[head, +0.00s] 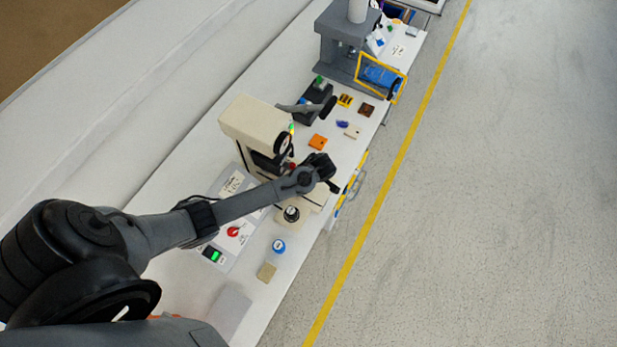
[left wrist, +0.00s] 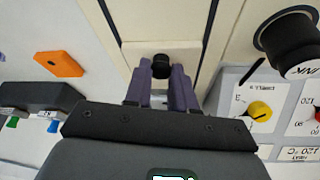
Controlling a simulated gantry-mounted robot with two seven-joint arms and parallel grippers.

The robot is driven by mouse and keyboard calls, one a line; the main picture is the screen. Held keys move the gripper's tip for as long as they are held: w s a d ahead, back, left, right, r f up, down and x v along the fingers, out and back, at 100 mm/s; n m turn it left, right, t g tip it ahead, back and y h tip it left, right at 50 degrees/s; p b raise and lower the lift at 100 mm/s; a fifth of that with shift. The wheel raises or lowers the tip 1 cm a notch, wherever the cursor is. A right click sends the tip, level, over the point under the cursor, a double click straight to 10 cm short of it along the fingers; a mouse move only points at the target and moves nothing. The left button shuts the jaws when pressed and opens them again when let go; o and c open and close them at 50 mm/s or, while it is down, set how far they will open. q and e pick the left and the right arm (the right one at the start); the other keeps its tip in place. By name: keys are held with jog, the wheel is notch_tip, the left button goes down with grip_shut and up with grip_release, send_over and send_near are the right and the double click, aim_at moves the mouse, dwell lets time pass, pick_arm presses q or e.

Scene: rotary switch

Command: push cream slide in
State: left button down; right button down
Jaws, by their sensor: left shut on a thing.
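The cream machine (head: 252,122) stands on the white bench in the head view. In the left wrist view, its cream slide (left wrist: 190,50) sits between cream side walls and has a small black knob (left wrist: 160,67) at its end. My left gripper (left wrist: 160,80) has its purple fingers shut on the knob, one on each side. In the head view my left gripper (head: 322,168) is beside the front of the machine, and my arm covers part of it. The slide's depth in the machine is hard to judge. My right gripper is not in view.
A control panel with a red dial (head: 233,231) and a green-lit switch (head: 214,255) lies nearer on the bench. A black-capped ink pot (left wrist: 290,40) is right of the slide. An orange block (head: 317,142) lies beyond the machine. The bench edge is close to my gripper.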

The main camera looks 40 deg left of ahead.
pick_arm(q)
jog(key=shift+a, duration=0.15)
jog(key=c, duration=1.3)
grip_release()
jog(key=o, duration=0.4)
jog(key=shift+a, duration=0.2)
jog(key=shift+c, duration=0.2)
jog(key=shift+d, duration=0.1)
jog(key=v, duration=1)
jog(key=shift+d+r+p, duration=0.25)
jog(key=shift+r+p, duration=0.05)
jog(key=shift+r, duration=0.05)
jog(key=shift+s+d, duration=0.1)
